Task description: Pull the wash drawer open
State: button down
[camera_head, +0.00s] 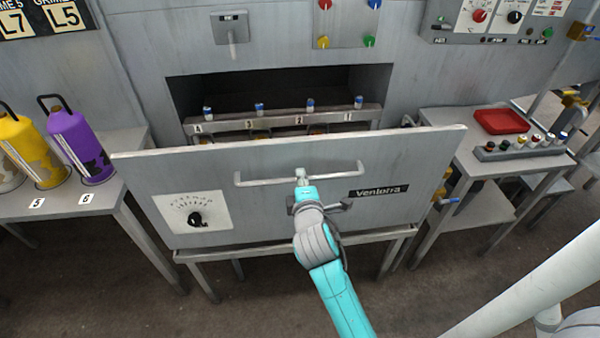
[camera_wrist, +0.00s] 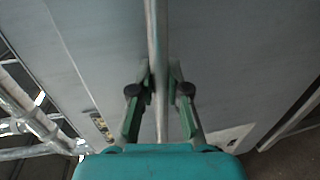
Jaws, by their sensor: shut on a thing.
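The wash drawer (camera_head: 270,205) is a grey metal front with a dial at its left and a dark label at its right. It stands out from the cabinet, with an open gap behind it. Its long horizontal handle (camera_head: 260,181) runs across the upper front. My gripper (camera_head: 301,178) is at the middle of the handle. In the wrist view the handle bar (camera_wrist: 155,60) passes between the two fingers of my gripper (camera_wrist: 160,85), which are closed around it. The drawer's inside is partly hidden behind its front.
A rack (camera_head: 280,122) with several blue-topped vials shows behind the drawer. A left table (camera_head: 70,205) holds yellow and purple cylinders. A right table (camera_head: 480,165) holds a red tray (camera_head: 501,121) and a small vial block (camera_head: 520,149). Open floor lies in front.

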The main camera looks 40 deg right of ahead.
jog(key=shift+a, duration=0.1)
jog(key=c, duration=1.1)
grip_release()
jog(key=shift+c, duration=0.2)
jog(key=shift+s, duration=0.1)
jog(key=v, duration=1.2)
jog(key=shift+f, duration=0.1)
jog(key=s+a+f+m+t+y, duration=0.1)
jog(key=s+a+f+m+y, duration=0.35)
jog(key=s, duration=0.55)
jog(key=s+a+f+m+y, duration=0.1)
jog(key=s+a+f+y, duration=0.3)
jog(key=s+a+f, duration=0.45)
jog(key=s+r+m, duration=0.5)
jog(key=s, duration=0.5)
jog(key=shift+d+r+m+t, duration=0.2)
jog(key=shift+d+m+t, duration=0.1)
jog(key=shift+m+t, duration=0.1)
